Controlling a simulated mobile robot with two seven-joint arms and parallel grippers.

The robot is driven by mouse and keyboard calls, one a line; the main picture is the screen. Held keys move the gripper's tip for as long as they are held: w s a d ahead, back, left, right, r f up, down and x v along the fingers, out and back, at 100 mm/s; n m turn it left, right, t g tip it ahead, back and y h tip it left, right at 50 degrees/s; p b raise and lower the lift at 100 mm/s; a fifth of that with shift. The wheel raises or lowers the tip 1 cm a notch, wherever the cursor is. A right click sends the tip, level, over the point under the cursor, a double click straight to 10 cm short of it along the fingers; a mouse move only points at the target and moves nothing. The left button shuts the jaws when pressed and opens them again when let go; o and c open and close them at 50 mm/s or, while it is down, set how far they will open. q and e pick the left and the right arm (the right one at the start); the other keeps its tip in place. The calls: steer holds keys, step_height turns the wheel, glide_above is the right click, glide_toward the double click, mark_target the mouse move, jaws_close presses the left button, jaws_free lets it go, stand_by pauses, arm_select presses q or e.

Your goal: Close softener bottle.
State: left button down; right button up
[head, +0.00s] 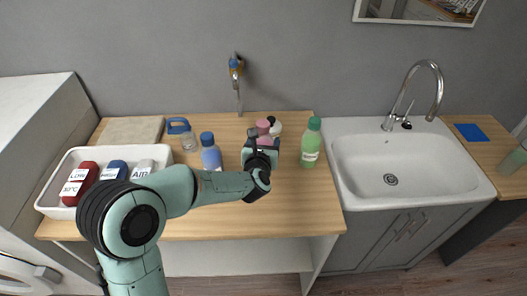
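My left gripper (263,139) reaches over the wooden counter (220,222) from the left. A pink bottle (264,126) with a pink cap stands right at its fingers and is partly hidden by them. I cannot tell whether the fingers touch it. A pale bottle with a blue cap (211,155) stands upright left of the gripper. A green bottle (311,146) with a green cap stands upright to its right. No label here reads clearly as softener, so I cannot tell which bottle that is. My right gripper is not in view.
A small white item with a black top (275,124) is behind the pink bottle. A blue-handled jug (183,135) stands at the back left. A white tray (67,163) holds labelled red, blue and grey containers. A white sink (400,160) adjoins on the right. The front right counter is clear.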

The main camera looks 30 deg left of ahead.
arm_select(q)
step_height(320, 180, down, 3)
steer(key=shift+f, duration=0.2)
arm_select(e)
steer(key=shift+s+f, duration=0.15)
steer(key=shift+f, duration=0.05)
arm_select(q)
steer(key=shift+f, duration=0.15)
steer(key=shift+c, duration=0.4)
jaws_free()
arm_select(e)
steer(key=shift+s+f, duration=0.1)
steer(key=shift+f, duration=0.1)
arm_select(q)
steer(key=b+v, duration=0.2)
steer(key=v, duration=1)
steer(key=shift+r, duration=0.25)
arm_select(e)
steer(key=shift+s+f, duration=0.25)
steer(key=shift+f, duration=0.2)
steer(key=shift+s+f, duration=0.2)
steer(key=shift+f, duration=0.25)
